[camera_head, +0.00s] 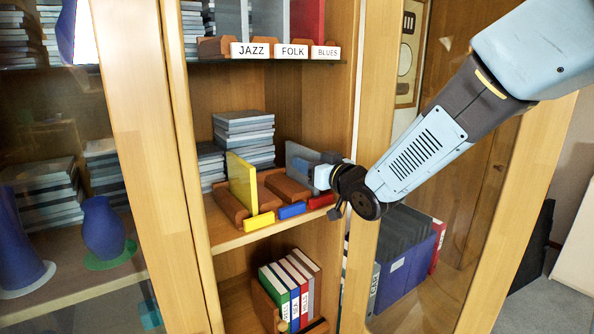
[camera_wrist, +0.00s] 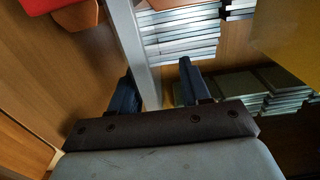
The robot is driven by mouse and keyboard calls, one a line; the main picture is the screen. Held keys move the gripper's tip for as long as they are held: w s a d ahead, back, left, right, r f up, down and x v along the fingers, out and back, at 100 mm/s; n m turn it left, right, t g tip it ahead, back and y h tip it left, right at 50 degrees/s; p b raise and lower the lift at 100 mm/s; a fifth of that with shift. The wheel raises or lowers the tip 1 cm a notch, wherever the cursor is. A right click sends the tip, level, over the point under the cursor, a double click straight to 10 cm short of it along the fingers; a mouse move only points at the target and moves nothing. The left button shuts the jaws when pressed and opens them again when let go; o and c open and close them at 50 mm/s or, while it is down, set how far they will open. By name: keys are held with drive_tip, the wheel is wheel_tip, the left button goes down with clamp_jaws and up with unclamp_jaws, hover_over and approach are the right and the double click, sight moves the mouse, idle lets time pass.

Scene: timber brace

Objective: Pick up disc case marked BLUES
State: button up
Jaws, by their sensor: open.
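The BLUES label (camera_head: 326,52) is on the front of a holder on the upper shelf, at the right end of the row after JAZZ and FOLK. A red case (camera_head: 307,20) stands just behind it, its top cut off. My gripper (camera_head: 322,176) is lower down, at the right of the middle shelf. In the wrist view my gripper (camera_wrist: 158,85) is open, with a grey upright edge (camera_wrist: 143,55) between its two dark fingers, nearer the left one. This looks like a grey-blue case (camera_head: 300,155) standing in the middle shelf; contact cannot be told.
The middle shelf (camera_head: 232,238) has brown holders with yellow, blue and red tags, a yellow case (camera_head: 241,182) and a stack of cases (camera_head: 245,138). An open glass door (camera_head: 475,190) is at the right. Labelled cases (camera_head: 290,285) stand below.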

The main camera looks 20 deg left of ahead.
drive_tip(key=shift+w+a, duration=0.25)
drive_tip(key=shift+w, duration=0.3)
drive_tip(key=shift+w+a, duration=0.25)
drive_tip(key=shift+w, duration=0.25)
drive_tip(key=shift+w+d, duration=0.15)
drive_tip(key=shift+w, duration=0.2)
drive_tip(key=shift+s+a, duration=0.2)
drive_tip(key=shift+a, duration=0.1)
clamp_jaws()
